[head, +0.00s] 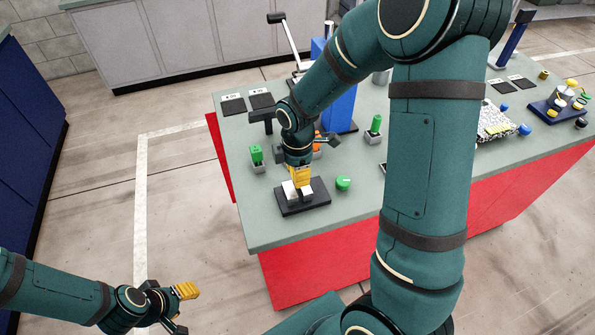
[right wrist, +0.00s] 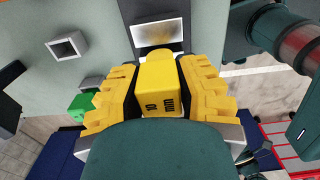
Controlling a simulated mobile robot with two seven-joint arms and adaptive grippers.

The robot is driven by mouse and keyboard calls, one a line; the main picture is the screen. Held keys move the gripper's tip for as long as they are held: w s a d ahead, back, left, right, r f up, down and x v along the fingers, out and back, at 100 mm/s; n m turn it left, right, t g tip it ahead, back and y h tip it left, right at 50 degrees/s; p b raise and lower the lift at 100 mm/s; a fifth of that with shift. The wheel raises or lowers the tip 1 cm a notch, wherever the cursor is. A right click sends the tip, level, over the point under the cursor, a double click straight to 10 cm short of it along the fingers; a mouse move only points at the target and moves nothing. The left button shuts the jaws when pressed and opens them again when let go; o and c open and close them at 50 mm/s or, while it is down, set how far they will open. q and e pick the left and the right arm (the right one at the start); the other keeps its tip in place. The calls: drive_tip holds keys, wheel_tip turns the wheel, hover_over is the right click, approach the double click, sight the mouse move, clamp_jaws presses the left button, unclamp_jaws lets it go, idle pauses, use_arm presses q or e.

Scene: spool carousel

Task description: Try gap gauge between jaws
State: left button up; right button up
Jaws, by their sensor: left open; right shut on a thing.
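My right gripper (head: 299,174) is shut on a yellow gap gauge, and points down over the jaws. In the right wrist view the gauge (right wrist: 160,88) is a yellow block marked "10 mm", held between the two yellow ribbed fingers. The pale jaws (head: 305,194) stand on a black base plate (head: 303,208) near the table's front left edge. The fingers hide the gap, so I cannot tell whether the gauge is in it or above it. My left gripper (head: 182,306) is open and empty, low on the left over the floor, away from the table.
Green blocks stand in grey holders left (head: 256,155) and behind (head: 376,124). An empty square socket (right wrist: 68,46) shows in the wrist view. A blue upright (head: 341,103) stands behind. My right arm covers the table's middle.

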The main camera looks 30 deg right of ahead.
drive_tip(key=shift+f+b, duration=1.35)
drive_tip(key=shift+f, duration=0.45)
idle(1.7)
idle(0.9)
drive_tip(key=shift+r+p, duration=3)
drive_tip(key=shift+r, duration=0.8)
drive_tip(key=shift+w, duration=0.1)
